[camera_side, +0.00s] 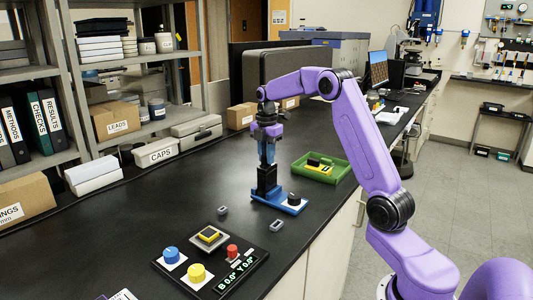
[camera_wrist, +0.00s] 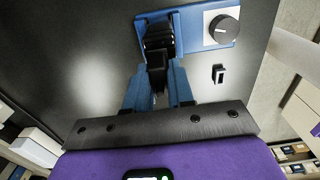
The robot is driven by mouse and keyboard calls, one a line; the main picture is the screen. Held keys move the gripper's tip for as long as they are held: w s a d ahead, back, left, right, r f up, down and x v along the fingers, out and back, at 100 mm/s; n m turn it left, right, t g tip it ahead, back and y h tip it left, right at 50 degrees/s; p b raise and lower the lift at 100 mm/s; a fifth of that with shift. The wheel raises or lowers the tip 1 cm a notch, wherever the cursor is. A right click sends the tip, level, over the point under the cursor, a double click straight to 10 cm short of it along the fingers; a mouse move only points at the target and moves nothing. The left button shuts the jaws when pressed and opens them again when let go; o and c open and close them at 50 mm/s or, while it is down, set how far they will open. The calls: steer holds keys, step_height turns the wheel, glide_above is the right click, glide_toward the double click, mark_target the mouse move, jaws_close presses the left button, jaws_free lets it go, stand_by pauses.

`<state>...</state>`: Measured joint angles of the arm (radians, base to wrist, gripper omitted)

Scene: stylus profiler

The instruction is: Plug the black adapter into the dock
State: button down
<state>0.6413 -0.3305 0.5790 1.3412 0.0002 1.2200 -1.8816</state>
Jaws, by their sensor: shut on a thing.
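The blue dock (camera_side: 292,207) stands on the black bench, with an upright black block on its left and a black knob on a white plate. It also shows at the top of the wrist view (camera_wrist: 190,17). My gripper (camera_side: 268,160) points down over the black block. In the wrist view, its blue fingers (camera_wrist: 158,92) are shut on the black adapter (camera_wrist: 157,76), whose far end meets or overlaps the dock's black block (camera_wrist: 159,36). The fingers hide part of the adapter. I cannot tell whether it is seated in the dock or just above it.
A green tray (camera_side: 336,178) holding yellow and black pieces is behind the dock. Small grey pieces (camera_side: 222,210) (camera_side: 276,225) lie on the bench in front. A control panel (camera_side: 246,270) with knobs is nearer the camera. Shelves and a CAPS box (camera_side: 156,152) stand at left.

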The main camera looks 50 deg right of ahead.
steer(key=shift+f, duration=0.15)
steer(key=c, duration=0.9)
jaws_free()
steer(key=shift+c, duration=0.4)
steer(key=shift+r, duration=3.55)
steer(key=shift+r, duration=0.1)
step_height(320, 180, up, 7)
steer(key=shift+a+r, duration=0.15)
